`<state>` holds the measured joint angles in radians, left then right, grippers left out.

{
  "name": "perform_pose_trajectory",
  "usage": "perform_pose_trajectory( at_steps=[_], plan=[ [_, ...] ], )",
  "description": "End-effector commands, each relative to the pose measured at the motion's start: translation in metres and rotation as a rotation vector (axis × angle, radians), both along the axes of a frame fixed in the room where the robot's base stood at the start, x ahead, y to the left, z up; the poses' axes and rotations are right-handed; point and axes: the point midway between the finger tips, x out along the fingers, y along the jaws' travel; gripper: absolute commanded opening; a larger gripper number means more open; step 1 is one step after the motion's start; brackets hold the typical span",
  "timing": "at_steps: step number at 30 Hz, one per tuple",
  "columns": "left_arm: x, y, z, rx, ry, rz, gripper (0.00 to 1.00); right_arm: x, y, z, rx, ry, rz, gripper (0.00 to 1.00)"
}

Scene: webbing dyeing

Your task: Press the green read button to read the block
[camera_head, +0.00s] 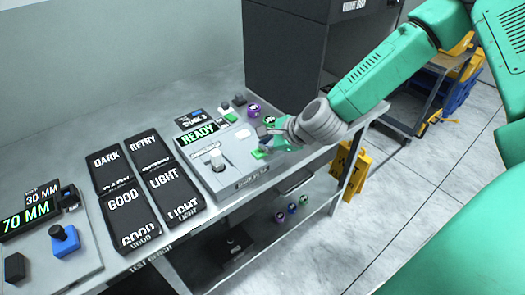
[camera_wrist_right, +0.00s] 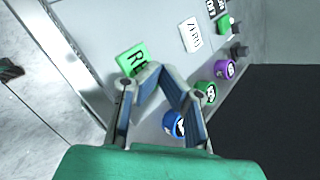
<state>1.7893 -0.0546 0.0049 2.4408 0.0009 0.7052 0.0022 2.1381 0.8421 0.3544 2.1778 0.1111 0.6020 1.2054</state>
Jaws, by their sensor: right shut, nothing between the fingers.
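The green read button (camera_head: 259,154) sits at the right front of a grey reader panel (camera_head: 211,182). It shows in the right wrist view as a green rectangle (camera_wrist_right: 131,58) with dark letters, partly hidden by my fingers. My right gripper (camera_head: 268,132) is shut and empty, with its fingertips (camera_wrist_right: 158,76) close beside the button; I cannot tell whether they touch it. The panel's display (camera_head: 198,134) reads "READY" in green. I cannot clearly make out the block. My left gripper is not in view.
Purple (camera_wrist_right: 224,69), green (camera_wrist_right: 206,92) and blue (camera_wrist_right: 174,124) round pieces stand near my fingers. Black label bins (camera_head: 120,207) stand left of the panel, and a 70 MM display (camera_head: 28,218) is further left. A dark cabinet (camera_head: 285,55) rises behind.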

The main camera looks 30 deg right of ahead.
Motion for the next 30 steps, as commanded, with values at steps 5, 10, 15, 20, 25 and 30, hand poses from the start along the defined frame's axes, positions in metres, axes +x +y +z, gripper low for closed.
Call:
perform_pose_trajectory(
  at_steps=[5, 10, 15, 20, 25, 30],
  plan=[
    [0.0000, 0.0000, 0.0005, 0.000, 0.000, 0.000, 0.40, 0.0000, 0.0022, 0.0014, -0.002, -0.001, 0.002, 0.00],
    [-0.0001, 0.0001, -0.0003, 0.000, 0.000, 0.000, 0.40, 0.0000, 0.0015, 0.0002, -0.001, 0.000, 0.001, 0.00],
    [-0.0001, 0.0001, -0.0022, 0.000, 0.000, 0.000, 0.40, 0.0000, -0.0001, -0.0026, 0.001, 0.000, 0.001, 0.00],
    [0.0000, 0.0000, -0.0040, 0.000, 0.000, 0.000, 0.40, 0.0001, -0.0001, -0.0046, 0.001, 0.000, 0.001, 0.00],
    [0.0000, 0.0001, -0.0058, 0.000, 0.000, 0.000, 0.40, 0.0000, 0.0001, -0.0066, 0.001, 0.000, 0.001, 0.00],
    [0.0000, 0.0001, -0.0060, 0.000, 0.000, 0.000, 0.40, 0.0000, 0.0008, -0.0067, -0.001, 0.000, 0.001, 0.00]
  ],
)
